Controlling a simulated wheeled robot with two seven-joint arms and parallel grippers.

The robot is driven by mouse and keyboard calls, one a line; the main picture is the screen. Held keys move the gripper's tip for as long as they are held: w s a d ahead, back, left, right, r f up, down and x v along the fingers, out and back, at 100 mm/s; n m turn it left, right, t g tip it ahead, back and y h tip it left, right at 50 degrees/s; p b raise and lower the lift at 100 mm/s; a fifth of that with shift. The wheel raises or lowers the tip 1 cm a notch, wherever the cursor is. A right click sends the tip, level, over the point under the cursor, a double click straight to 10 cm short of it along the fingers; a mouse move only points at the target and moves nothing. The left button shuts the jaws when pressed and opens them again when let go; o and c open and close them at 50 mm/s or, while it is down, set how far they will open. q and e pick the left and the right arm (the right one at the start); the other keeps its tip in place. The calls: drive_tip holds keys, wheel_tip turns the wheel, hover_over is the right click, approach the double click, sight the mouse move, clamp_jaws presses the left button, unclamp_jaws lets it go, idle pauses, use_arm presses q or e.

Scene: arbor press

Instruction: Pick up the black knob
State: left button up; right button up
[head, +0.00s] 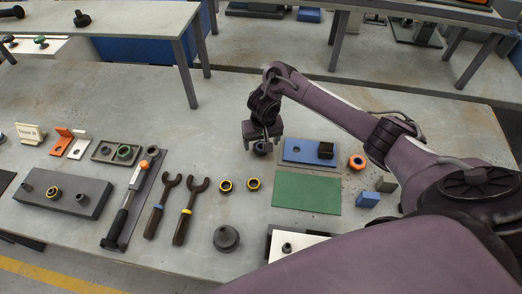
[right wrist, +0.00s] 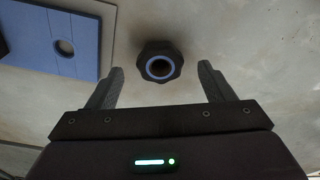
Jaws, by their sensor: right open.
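The black knob (right wrist: 160,62) stands on the grey tabletop; in the right wrist view it is a dark faceted piece with a blue ring around its centre hole. In the head view the knob (head: 261,149) shows partly, just below my right gripper (head: 263,139). My right gripper is open, and in the right wrist view its two fingers (right wrist: 160,75) point toward the knob's left and right sides. A gap shows between each finger and the knob. The height of the fingers over the knob is hard to tell. My left gripper is not in view.
A blue plate (head: 298,152) with a black block (head: 326,150) lies right of the knob, with a green mat (head: 306,192) in front. An orange ring (head: 357,162) is farther right. Two yellow-black rings (head: 225,186) and wrenches (head: 191,208) lie front-left. The tabletop behind is clear.

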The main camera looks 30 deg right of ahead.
drive_tip(key=shift+w+f, duration=0.2)
drive_tip(key=shift+f, duration=0.65)
drive_tip(key=shift+c, duration=0.3)
drive_tip(key=c, duration=1)
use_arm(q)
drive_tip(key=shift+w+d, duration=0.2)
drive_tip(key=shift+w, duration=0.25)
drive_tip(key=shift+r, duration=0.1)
use_arm(e)
drive_tip(key=shift+r, duration=0.15)
